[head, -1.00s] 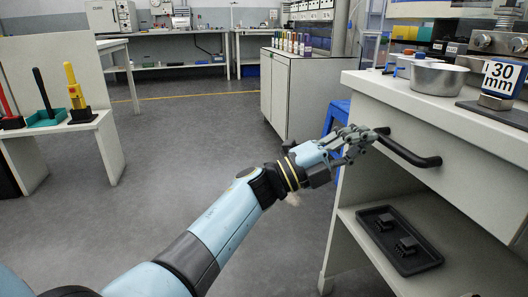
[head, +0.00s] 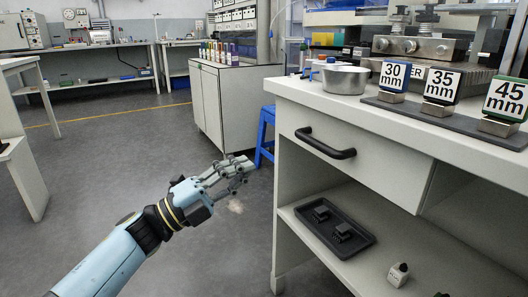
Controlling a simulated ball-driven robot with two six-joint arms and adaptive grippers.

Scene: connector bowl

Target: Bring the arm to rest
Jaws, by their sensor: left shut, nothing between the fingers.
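My left arm comes in from the lower left of the head view. Its gripper (head: 232,174) is shut and empty, its grey fingers pointing up and to the right. It hangs over the open floor, to the left of the bench and apart from it. The black drawer handle (head: 325,143) is to the right of the fingertips, with a clear gap between. The drawer (head: 385,165) looks closed. My right gripper is not in view.
A metal bowl (head: 342,79) stands on the bench top near size blocks marked 30, 35 and 45 mm (head: 440,86). A blue stool (head: 266,135) stands behind. The floor left is free.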

